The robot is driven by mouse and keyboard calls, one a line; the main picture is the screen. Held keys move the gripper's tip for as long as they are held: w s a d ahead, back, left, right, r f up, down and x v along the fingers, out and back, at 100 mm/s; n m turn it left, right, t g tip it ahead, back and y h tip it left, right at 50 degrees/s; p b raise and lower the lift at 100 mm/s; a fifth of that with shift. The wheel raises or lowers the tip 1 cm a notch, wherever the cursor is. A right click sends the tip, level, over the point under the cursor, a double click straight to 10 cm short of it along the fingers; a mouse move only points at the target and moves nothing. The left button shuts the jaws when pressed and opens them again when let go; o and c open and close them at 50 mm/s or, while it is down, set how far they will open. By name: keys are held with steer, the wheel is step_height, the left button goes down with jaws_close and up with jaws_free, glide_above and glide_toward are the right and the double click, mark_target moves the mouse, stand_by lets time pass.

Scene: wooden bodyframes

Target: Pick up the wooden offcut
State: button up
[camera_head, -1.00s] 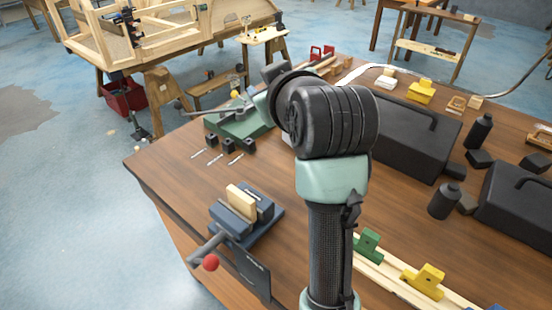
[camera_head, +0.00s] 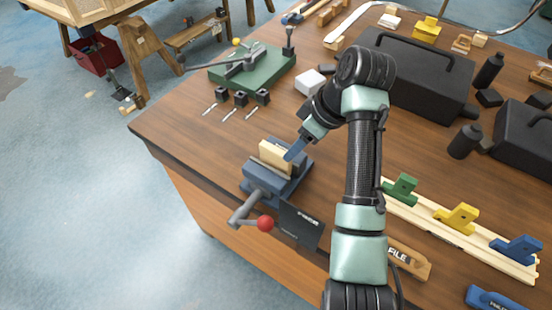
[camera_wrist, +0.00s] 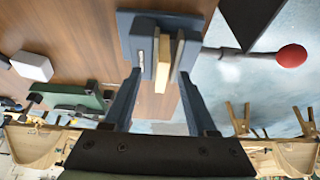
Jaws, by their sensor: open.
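The wooden offcut (camera_head: 276,157) is a pale block standing upright between the jaws of a blue-grey vise (camera_head: 258,178) at the table's left edge. In the wrist view, the offcut (camera_wrist: 162,64) shows edge-on between the vise jaws (camera_wrist: 145,45). My gripper (camera_head: 292,151) is close to the offcut on its right side in the head view. In the wrist view, my gripper (camera_wrist: 160,76) is open, with its two fingers spread to either side of the offcut. I cannot tell whether a finger touches it.
The vise handle has a red knob (camera_head: 265,223), with a dark plate (camera_head: 300,224) beside it. A green-based tool (camera_head: 252,70) and small black clamps (camera_head: 241,98) stand behind. A white block (camera_head: 310,83) and black toolbox (camera_head: 420,75) are further right.

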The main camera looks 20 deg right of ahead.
mark_target(276, 160)
steer(key=shift+p+x, duration=0.7)
steer(key=shift+x, duration=2.05)
steer(key=shift+s+a, duration=0.15)
steer(key=shift+s, duration=0.05)
jaws_close()
